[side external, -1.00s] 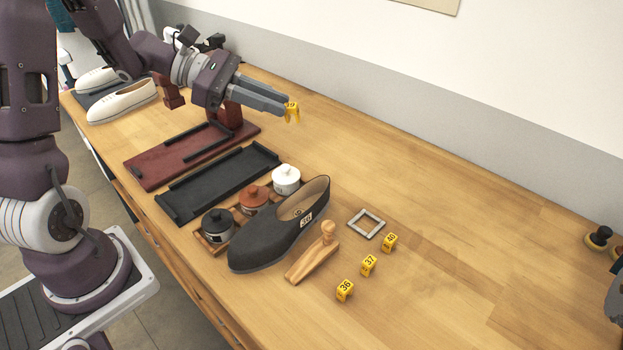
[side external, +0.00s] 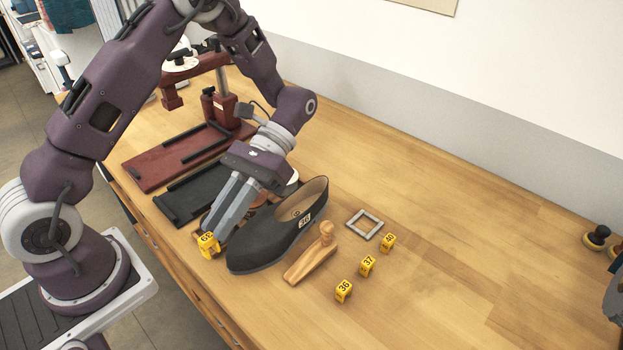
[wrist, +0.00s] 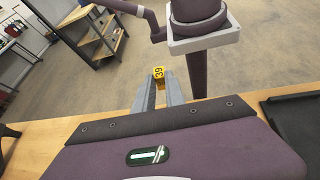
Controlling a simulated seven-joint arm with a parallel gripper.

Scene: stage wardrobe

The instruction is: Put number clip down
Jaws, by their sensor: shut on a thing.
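My gripper (side external: 218,228) is shut on a yellow number clip (side external: 208,246) and points down toward the table's front edge, left of the dark shoe's toe. The clip also shows at the fingertips in the wrist view (wrist: 158,77), seen against the floor; its number looks like 39. I cannot tell whether it touches the table. Three other yellow clips stand in a row at the right: 36 (side external: 344,291), 37 (side external: 367,266) and 40 (side external: 388,243).
The dark shoe (side external: 270,240) lies beside my gripper, with a wooden tool (side external: 312,255) and a square frame (side external: 365,224) to its right. A black tray (side external: 178,206) and red press (side external: 165,168) stand behind.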

